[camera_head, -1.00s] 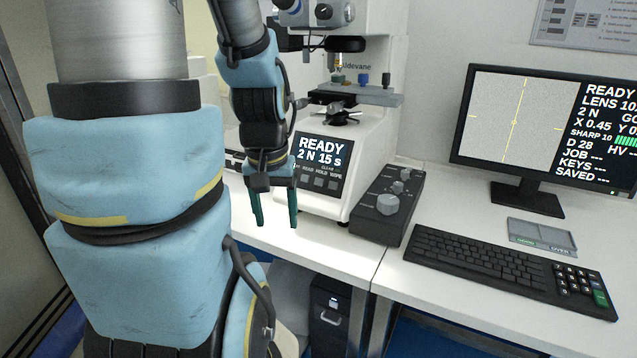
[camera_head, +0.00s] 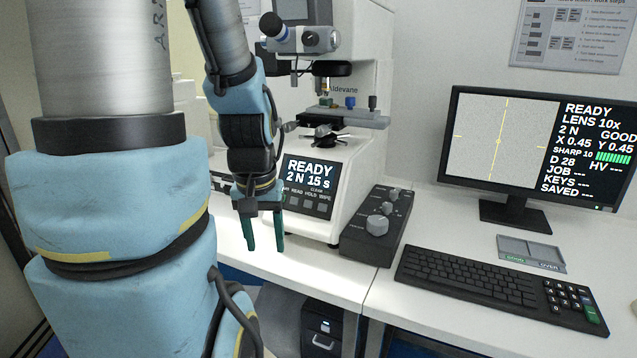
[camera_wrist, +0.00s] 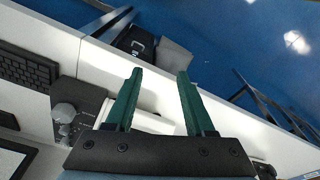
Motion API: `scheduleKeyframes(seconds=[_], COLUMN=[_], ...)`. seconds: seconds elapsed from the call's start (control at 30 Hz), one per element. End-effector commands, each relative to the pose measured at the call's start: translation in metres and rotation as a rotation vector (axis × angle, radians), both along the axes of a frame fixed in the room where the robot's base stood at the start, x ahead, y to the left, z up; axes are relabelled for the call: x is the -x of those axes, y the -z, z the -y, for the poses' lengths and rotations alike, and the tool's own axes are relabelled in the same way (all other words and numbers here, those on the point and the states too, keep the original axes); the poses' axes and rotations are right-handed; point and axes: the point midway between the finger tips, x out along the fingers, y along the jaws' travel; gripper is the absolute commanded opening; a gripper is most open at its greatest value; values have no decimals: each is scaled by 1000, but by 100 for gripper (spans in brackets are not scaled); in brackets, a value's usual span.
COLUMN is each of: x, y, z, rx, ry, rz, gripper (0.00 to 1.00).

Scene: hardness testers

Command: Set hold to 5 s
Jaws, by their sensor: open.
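The white hardness tester (camera_head: 345,170) stands on the bench in the head view. Its small front screen (camera_head: 309,175) reads READY, 2 N, 15 s. Below the screen is a row of small grey keys (camera_head: 307,203) with labels that seem to include READ, HOLD and WIPE; my gripper hides the left end of the row. My gripper (camera_head: 264,246) hangs in front of the panel's lower left, pointing down, with its green fingers apart and nothing between them. The wrist view also shows the open fingers (camera_wrist: 157,100), over the bench's front edge.
A black control box with knobs (camera_head: 376,228) stands right of the tester. Further right are a keyboard (camera_head: 495,287), a small grey tray (camera_head: 531,252) and a monitor (camera_head: 540,150) showing 2 N, D 28 and blank HV. A dark drawer unit (camera_head: 321,328) stands under the bench.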

Motion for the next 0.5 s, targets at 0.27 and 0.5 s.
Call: scheduleKeyframes(seconds=[0.27,0.5], x=[0,0], y=[0,0], z=[0,0], rx=[0,0], ry=[0,0], rz=[0,0], gripper=[22,0])
